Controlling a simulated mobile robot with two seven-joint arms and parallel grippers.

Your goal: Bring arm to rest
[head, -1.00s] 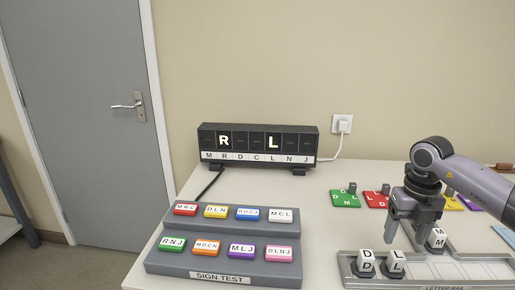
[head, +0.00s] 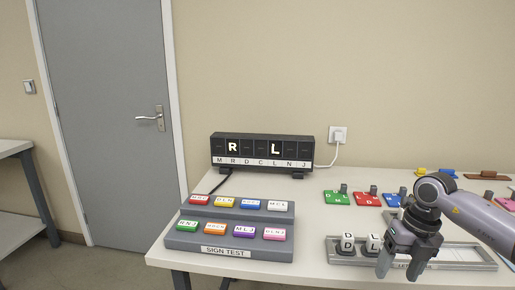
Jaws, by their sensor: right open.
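My right gripper (head: 397,270) comes in from the right on its grey arm. It points down over the front of the letter rail (head: 470,256), with its jaws open and nothing seen between them. My left gripper is not in view.
A sign test panel (head: 229,251) with coloured buttons stands at the table's left. Behind it a black display (head: 262,149) shows R and L. Green (head: 336,198), red (head: 367,199) and blue plates lie behind the rail. The table (head: 312,233) is clear between panel and rail.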

